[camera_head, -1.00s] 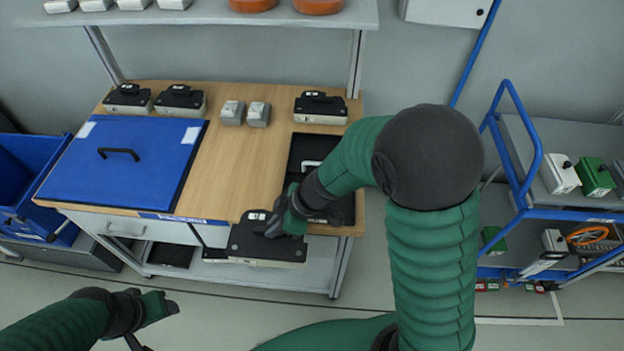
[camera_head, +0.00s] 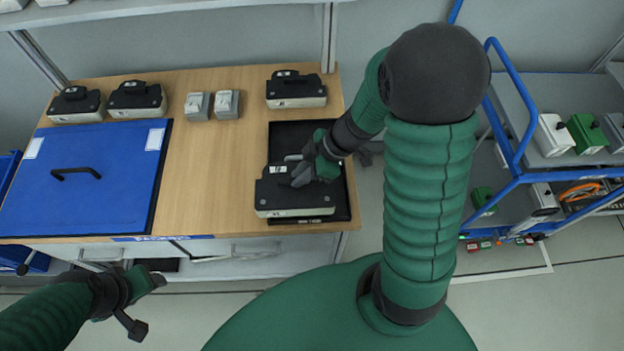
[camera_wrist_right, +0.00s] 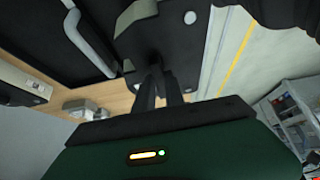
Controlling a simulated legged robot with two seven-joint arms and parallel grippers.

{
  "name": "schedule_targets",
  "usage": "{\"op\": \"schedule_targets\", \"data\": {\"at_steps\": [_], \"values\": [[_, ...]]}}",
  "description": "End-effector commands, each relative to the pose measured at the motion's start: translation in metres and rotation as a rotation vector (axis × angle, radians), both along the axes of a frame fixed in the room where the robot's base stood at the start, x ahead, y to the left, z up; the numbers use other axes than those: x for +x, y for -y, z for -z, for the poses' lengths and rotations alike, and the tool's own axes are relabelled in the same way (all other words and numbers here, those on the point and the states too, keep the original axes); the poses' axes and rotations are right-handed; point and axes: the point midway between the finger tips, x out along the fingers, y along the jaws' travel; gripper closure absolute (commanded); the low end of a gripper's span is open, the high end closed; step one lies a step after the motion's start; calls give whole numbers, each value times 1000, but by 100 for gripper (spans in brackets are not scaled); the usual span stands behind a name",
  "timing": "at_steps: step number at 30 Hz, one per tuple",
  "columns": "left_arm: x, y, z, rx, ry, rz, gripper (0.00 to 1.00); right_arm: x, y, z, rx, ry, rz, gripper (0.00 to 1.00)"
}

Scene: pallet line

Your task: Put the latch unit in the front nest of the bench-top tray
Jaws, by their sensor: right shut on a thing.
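The latch unit (camera_head: 290,196), a black-topped block with a pale base, is at the front part of the black bench-top tray (camera_head: 343,205). My right gripper (camera_head: 303,174) is shut on its top. I cannot tell whether the unit rests in the front nest or hangs just above it; the unit covers that nest. My left gripper (camera_head: 143,300) is open and empty, in front of the bench at lower left.
A similar black-topped unit (camera_head: 297,90) stands behind the tray, with two more at the back left. Two small grey boxes (camera_head: 212,105) stand mid-bench. A blue lid (camera_head: 85,195) with a handle covers the left. A blue-railed cart (camera_head: 515,165) is at right.

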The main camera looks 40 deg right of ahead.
Motion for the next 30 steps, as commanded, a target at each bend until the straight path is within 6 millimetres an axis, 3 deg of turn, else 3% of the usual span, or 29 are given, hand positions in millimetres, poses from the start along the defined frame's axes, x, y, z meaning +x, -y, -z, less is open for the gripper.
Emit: {"op": "schedule_targets", "data": {"at_steps": [7, 12, 20, 21, 25, 30], "values": [[0, 0, 1, 0, 1, 0, 45, -12, 31, 2, 0, 3, 2, 100], [0, 0, 18, 0, 0, 0, 45, -12, 29, 38, 1, 0, -1, 100], [1, 0, 15, 0, 1, 0, 45, -11, 29, 38, 0, 2, -3, 100], [0, 0, 15, 0, 1, 0, 45, -11, 29, 39, 0, 2, -3, 84], [1, 0, 15, 0, 1, 0, 45, -11, 29, 38, 0, 3, -2, 68], [0, 0, 15, 0, 1, 0, 45, -11, 29, 38, 0, 3, -2, 64]]}}
